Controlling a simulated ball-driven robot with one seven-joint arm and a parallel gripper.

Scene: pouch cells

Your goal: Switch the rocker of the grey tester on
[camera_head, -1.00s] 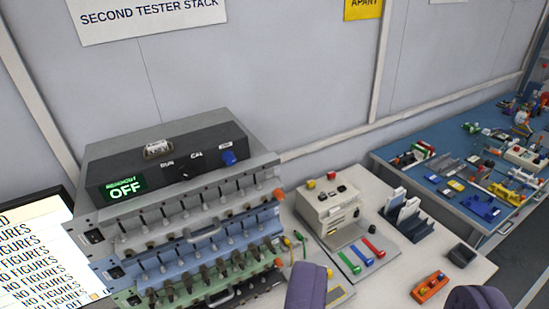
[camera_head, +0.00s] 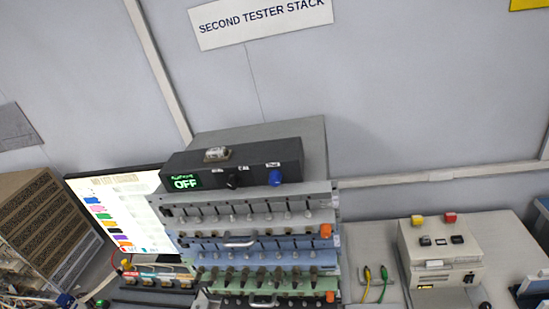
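The grey tester (camera_head: 232,207) is the top panel of the stack, at the middle of the view, with a row of small levers along its front. A small dark rocker-like part (camera_head: 168,211) sits at its left end; its position is too small to read. A black box (camera_head: 250,160) lies above it, with a green readout (camera_head: 186,182) showing "OFF", a black knob (camera_head: 232,181), a blue knob (camera_head: 275,177) and a clear-covered part (camera_head: 217,154) on top. My gripper is not in view.
Below are a blue tester (camera_head: 250,255) and a green tester (camera_head: 260,282). A lit screen (camera_head: 115,205) and brown box (camera_head: 42,225) stand left. A beige device (camera_head: 440,250) with yellow and red buttons stands right, past yellow and green leads (camera_head: 375,285).

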